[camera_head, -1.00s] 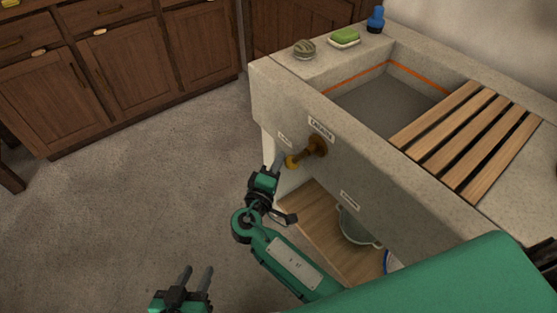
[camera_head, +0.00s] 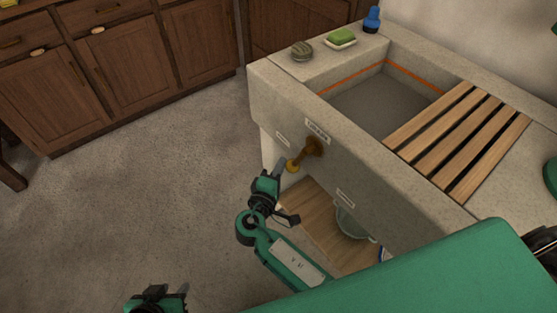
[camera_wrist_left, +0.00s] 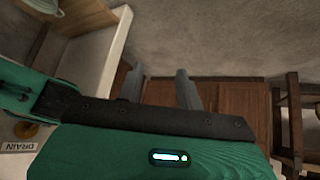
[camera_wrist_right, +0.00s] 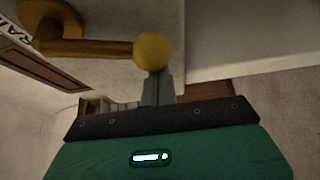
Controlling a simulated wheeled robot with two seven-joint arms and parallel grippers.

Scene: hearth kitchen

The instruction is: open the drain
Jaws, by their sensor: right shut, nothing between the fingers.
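The drain handle, a brass lever (camera_head: 305,153) with a round yellow knob (camera_head: 292,166), sticks out from the stone sink's front under a label. In the right wrist view the lever (camera_wrist_right: 95,48) runs sideways to the knob (camera_wrist_right: 152,52). My right gripper (camera_head: 279,172) is shut and empty, its fingertips right at the knob; I cannot tell whether they touch. The stone sink (camera_head: 345,165) has a basin with a grey surface (camera_head: 385,105) inside and an orange line around its wall. My left gripper (camera_wrist_left: 160,88) is open and empty, low at the head view's bottom left.
A slatted wooden rack (camera_head: 460,140) covers part of the sink. Green soap (camera_head: 341,35), a blue bottle (camera_head: 372,18) and a round striped object (camera_head: 302,50) stand on its ledge. A bowl (camera_head: 352,222) sits on a shelf below. The floor at left is clear.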

